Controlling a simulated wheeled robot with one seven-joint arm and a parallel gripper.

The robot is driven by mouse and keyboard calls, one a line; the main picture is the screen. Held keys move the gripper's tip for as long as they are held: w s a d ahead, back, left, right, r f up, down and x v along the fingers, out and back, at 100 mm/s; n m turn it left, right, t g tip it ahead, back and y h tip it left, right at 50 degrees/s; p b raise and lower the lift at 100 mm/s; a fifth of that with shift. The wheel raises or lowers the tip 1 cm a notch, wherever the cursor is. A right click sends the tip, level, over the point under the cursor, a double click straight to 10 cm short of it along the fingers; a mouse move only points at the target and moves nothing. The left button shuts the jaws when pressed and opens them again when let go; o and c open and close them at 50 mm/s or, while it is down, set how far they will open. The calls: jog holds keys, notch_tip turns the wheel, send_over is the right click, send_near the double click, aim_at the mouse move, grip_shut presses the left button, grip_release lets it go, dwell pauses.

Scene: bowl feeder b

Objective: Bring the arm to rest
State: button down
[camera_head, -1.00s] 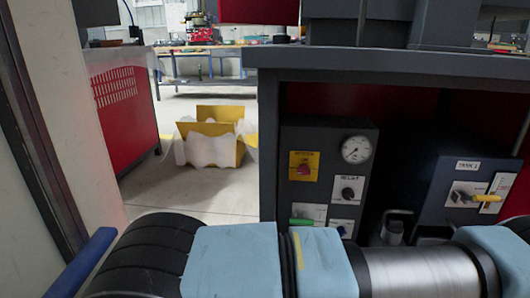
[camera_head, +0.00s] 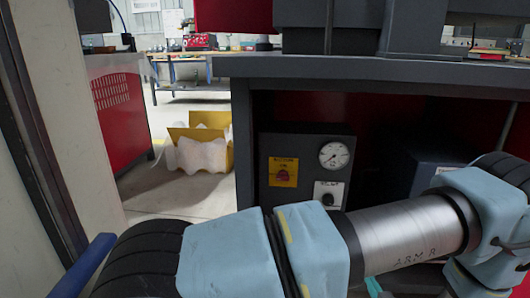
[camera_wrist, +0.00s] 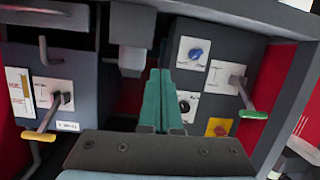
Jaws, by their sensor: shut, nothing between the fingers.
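My gripper (camera_wrist: 160,76) shows in the wrist view as two teal fingers lying side by side, shut and empty. It points into the recess under a grey bench, between two dark control boxes, and touches nothing that I can see. In the head view my blue-and-grey arm (camera_head: 400,235) stretches across the lower picture in front of the bench. There the gripper is mostly hidden; a small teal piece at the bottom may be part of it.
The bench top (camera_head: 370,68) overhangs the recess. The gauge box (camera_head: 305,145) stands inside; my arm partly covers the other box (camera_head: 425,165). In the wrist view, levers with yellow (camera_wrist: 38,136) and green (camera_wrist: 253,114) handles stick out. A yellow carton (camera_head: 215,125) stands on open floor.

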jog(key=w+a+r+n+g+p, duration=0.1)
jog(key=w+a+r+g+p, duration=0.1)
jog(key=w+r+g, duration=0.5)
jog(key=w+a+r+p, duration=0.1)
jog(key=w+a+r, duration=0.65)
jog(key=r, duration=0.25)
jog(key=s+a+r+m+g+p, duration=0.15)
jog(key=s+a+r, duration=0.3)
jog(key=a, duration=0.45)
jog(key=s+a+r+g+y, duration=0.1)
jog(key=s+a+r+g, duration=0.25)
jog(key=a+r, duration=0.35)
jog(key=s+a+r+g+p, duration=0.1)
jog(key=s+a+r, duration=0.3)
jog(key=a, duration=0.6)
notch_tip(320, 180, up, 38)
jog(key=p, duration=3.8)
jog(key=shift+s+f, duration=0.2)
jog(key=shift+s, duration=0.05)
jog(key=c, duration=1.6)
grip_release()
jog(key=shift+m, duration=0.25)
